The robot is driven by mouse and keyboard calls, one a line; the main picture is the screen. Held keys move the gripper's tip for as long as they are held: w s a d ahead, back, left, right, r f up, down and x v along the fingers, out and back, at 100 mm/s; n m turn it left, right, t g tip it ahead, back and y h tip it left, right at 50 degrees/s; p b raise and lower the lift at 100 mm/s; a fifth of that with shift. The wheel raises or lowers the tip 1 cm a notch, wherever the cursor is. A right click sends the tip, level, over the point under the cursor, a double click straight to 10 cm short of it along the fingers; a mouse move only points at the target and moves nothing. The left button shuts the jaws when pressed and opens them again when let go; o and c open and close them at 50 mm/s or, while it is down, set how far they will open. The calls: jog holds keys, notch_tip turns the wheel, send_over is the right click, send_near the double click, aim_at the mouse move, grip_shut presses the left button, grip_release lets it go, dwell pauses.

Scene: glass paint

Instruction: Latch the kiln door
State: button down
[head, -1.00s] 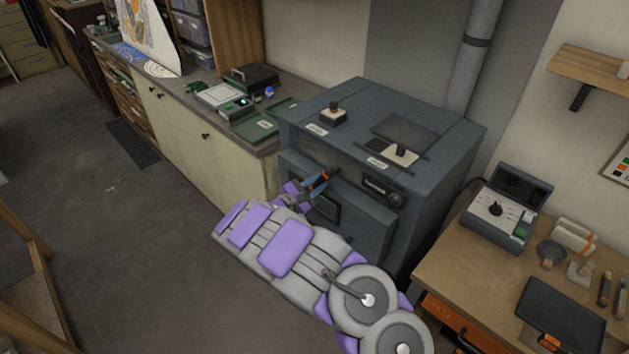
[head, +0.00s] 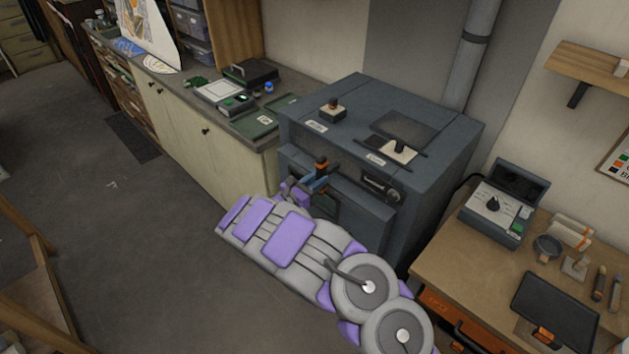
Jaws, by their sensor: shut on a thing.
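The kiln (head: 440,165) is a dark grey-blue box in the middle of the head view, with its door (head: 362,222) on the front face. My gripper (head: 319,177), blue with orange tips, is at the upper front of the door. It is shut on a dark latch handle (head: 333,172), mostly hidden by the fingers. A dark slotted fitting (head: 382,188) sits on the front to the right of the gripper. My arm covers the door's lower left part. I cannot tell whether the door is fully flush.
A counter (head: 240,150) with trays and small devices stands at the left. A wooden table (head: 470,262) with a control box (head: 497,215) and tools is close at the right. The floor (head: 130,250) at the left is clear.

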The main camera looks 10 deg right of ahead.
jog(key=shift+w+r, duration=0.1)
jog(key=shift+r, duration=0.15)
jog(key=c, duration=1.1)
grip_release()
jog(key=shift+f, duration=0.1)
jog(key=shift+o, duration=0.9)
jog(key=shift+d, duration=0.2)
jog(key=v, duration=1.7)
jog(key=shift+a+p, duration=0.2)
jog(key=shift+p, duration=0.1)
jog(key=shift+f, duration=0.1)
